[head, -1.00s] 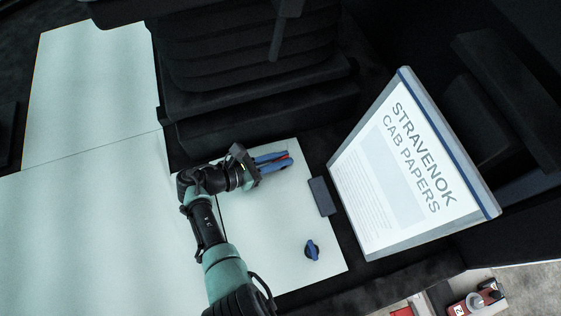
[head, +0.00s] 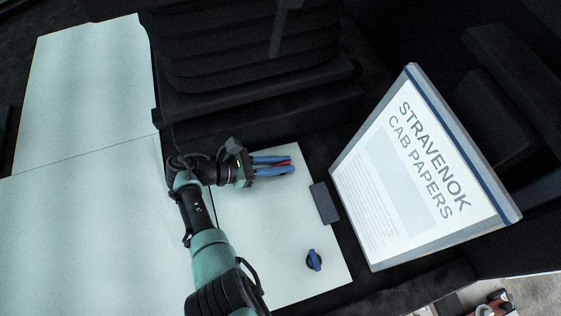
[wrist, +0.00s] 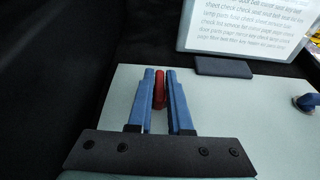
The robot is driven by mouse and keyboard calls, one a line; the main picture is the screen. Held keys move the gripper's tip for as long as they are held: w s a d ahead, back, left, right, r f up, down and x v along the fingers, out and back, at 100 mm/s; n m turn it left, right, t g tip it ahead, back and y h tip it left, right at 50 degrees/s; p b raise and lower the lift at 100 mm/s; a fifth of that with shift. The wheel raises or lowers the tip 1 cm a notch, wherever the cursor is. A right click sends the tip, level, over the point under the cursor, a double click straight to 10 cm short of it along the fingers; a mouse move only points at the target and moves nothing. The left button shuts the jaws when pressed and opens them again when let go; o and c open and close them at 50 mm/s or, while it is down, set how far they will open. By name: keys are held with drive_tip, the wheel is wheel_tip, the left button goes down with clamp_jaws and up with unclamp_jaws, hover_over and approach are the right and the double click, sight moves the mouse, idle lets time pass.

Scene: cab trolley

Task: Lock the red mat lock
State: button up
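The red mat lock (wrist: 160,88) is a small red knob near the upper edge of the pale mat (head: 285,220). It shows as a thin red strip (head: 282,163) in the head view. My gripper (head: 290,165) has blue fingers lying low along the mat, one on each side of the red lock. In the wrist view my gripper (wrist: 160,72) is closed to the lock's width, and the fingers appear to touch it on both sides. The lock's base is partly hidden by the fingers.
A blue knob (head: 314,260) stands near the mat's lower right corner. A dark block (head: 324,203) lies at the mat's right edge. Beside it a tilted board reads "Stravenok Cab Papers" (head: 420,170). A black seat (head: 250,50) rises behind the mat.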

drive_tip(key=o, duration=0.3)
drive_tip(key=shift+o, duration=0.2)
drive_tip(key=v, duration=1.3)
drive_tip(key=shift+w, duration=0.1)
drive_tip(key=shift+f, duration=0.1)
